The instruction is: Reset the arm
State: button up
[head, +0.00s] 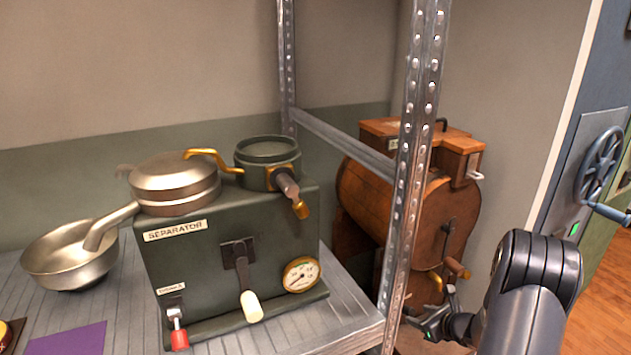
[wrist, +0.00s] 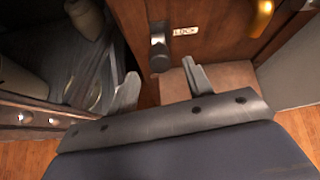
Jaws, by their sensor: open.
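My gripper (head: 440,318) is at the lower right in the head view, at the end of my dark arm. It is in front of the lower part of a wooden barrel-like machine (head: 368,208), to the right of the metal shelf post. In the wrist view my gripper (wrist: 160,76) has its two fingers spread apart with nothing held between them. A dark knob (wrist: 159,54) on a brown wooden panel (wrist: 222,32) shows beyond the fingertips. Whether the fingers touch anything is unclear.
A perforated metal post (head: 409,150) stands left of my arm. The shelf (head: 270,343) holds a green separator (head: 205,255) with a red-tipped lever, and a metal bowl (head: 68,255). A handwheel (head: 600,165) is at the right. Wooden floor (head: 605,265) shows at the lower right.

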aim_at(412, 312)
jog(key=x, duration=0.6)
jog(key=shift+w+a+f+b, duration=0.1)
jog(key=shift+w+f+b, duration=0.1)
jog(key=shift+b, duration=0.15)
jog(key=shift+w+f, duration=0.1)
jog(key=shift+f, duration=0.1)
jog(key=shift+t+b, duration=0.3)
jog(key=shift+b, duration=0.15)
jog(key=shift+r, duration=0.15)
jog(key=shift+r+p, duration=0.15)
jog(key=shift+p, duration=0.15)
